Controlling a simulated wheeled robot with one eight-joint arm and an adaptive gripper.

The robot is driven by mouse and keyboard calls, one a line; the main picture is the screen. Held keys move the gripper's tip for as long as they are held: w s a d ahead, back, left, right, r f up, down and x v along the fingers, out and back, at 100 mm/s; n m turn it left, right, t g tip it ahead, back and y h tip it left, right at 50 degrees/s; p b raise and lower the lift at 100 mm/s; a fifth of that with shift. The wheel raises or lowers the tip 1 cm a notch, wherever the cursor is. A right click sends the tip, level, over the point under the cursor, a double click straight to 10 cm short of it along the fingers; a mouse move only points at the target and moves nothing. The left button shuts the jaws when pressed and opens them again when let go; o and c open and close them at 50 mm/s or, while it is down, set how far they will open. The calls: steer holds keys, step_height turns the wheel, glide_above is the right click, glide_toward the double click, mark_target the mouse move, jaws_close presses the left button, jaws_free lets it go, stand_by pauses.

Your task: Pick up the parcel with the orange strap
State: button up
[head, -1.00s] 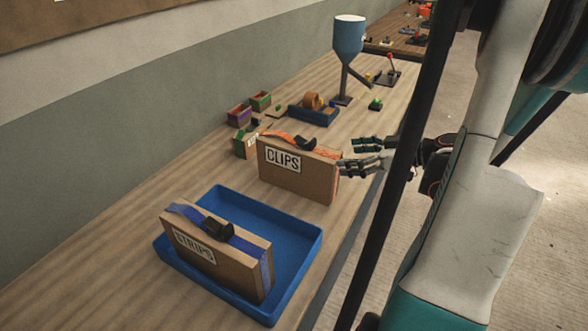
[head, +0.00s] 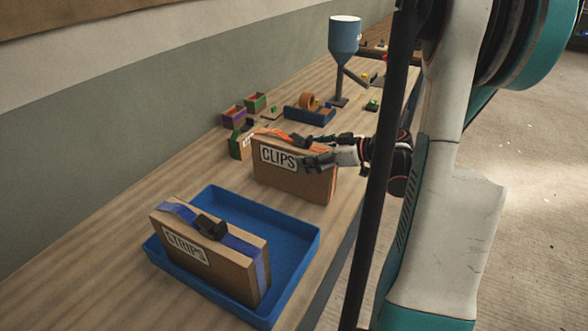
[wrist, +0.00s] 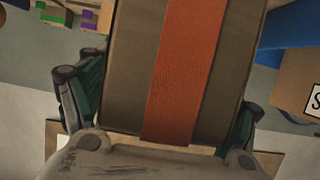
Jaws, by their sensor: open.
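The parcel with the orange strap (head: 285,180) is a brown upright box labelled CLIPS, standing on the wooden bench. Its orange strap runs over the top past a black buckle, and a broad length of the strap (wrist: 186,75) fills the middle of the wrist view. My gripper (head: 308,152) is open at the parcel's right upper end. One finger lies along the labelled face and the other on the far side, so the parcel's end is between them. In the wrist view the fingers flank the box left and right. Contact cannot be told.
A blue tray (head: 309,250) nearer on the bench holds a parcel with a blue strap (head: 215,262), labelled STRIPS. Small bins, a tape tray (head: 311,117) and a blue hopper (head: 345,36) are farther back.

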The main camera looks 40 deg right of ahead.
steer(key=c, duration=1.8)
steer(key=shift+r, duration=0.1)
steer(key=shift+c, duration=0.2)
